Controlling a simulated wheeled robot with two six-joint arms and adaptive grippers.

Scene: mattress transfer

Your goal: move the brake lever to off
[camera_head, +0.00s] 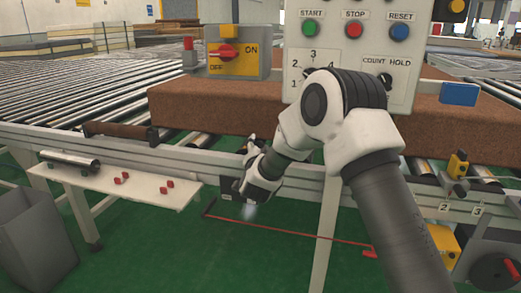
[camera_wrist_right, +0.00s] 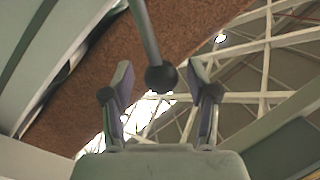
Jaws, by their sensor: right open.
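A grey rod with a dark ball knob, which looks like the brake lever (camera_wrist_right: 160,79), comes down from the top of the right wrist view. Its knob shows between the two fingers of my right gripper (camera_head: 252,146), which is open. I see no clear contact, and cannot tell how deep the knob sits between the fingers. In the head view the gripper is beside the conveyor's front rail, by a dark box (camera_head: 228,188); the lever is not clearly visible there. No off mark for the lever is readable. My left gripper is not in view.
A brown mattress (camera_head: 215,108) lies on the roller conveyor (camera_head: 60,95). A white shelf (camera_head: 120,185) with small red pieces and a grey bin (camera_head: 35,240) are at left.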

